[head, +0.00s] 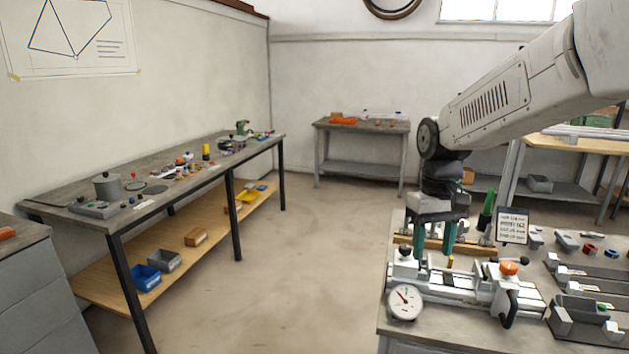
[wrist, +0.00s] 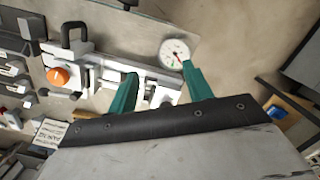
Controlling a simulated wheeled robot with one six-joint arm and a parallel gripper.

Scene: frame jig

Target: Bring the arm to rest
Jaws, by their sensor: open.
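My gripper (head: 435,236) has two green fingers and points down over the frame jig (head: 465,284) on the bench at the right. The fingers stand apart with nothing seen between them. The jig is a pale metal fixture with a round dial gauge (head: 404,302) at its front left and an orange knob (head: 509,268) at its right. In the wrist view my gripper (wrist: 160,95) shows its spread fingers in front of the jig's rail, with the gauge (wrist: 175,52) beyond one fingertip and the orange knob (wrist: 57,77) at the left. I cannot tell whether the fingers touch the jig.
A small printed sign (head: 513,226) and a green-handled tool (head: 487,210) stand close behind my gripper. More fixtures (head: 590,282) fill the bench to the right. A long workbench (head: 160,180) runs along the left wall. The floor (head: 300,260) between is clear.

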